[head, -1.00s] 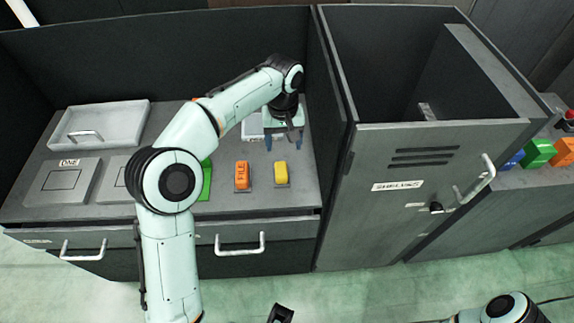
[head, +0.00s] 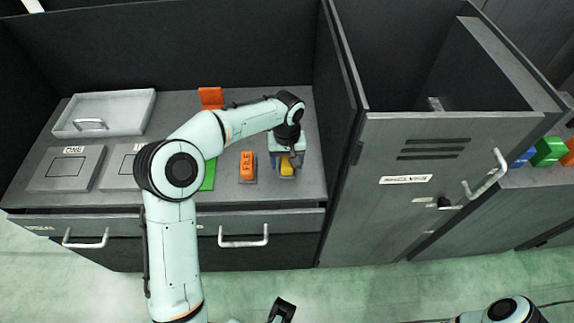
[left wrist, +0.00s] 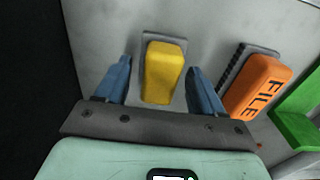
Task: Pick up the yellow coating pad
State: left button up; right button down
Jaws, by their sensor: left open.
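The yellow coating pad (head: 287,167) lies on a small grey holder on the grey worktop, near its right end. In the left wrist view the pad (left wrist: 163,72) shows between the two blue fingers of my left gripper (left wrist: 157,85). The fingers are open, with a gap on each side of the pad. In the head view my left gripper (head: 287,160) is above the pad and hides part of it. My right arm shows only partly at the bottom of the head view, and I cannot tell the state of its gripper (head: 282,310).
An orange block marked FILE (head: 247,166) sits in its own holder just left of the pad. A green item (head: 208,176) and a white tray (head: 105,113) are further left. A dark wall and the grey shelves cabinet (head: 400,190) stand close on the right.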

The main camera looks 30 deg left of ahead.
aim_at(287, 160)
pick_arm(q)
jog(key=c, duration=1.1)
jog(key=shift+c, duration=0.2)
jog(key=shift+r, duration=0.15)
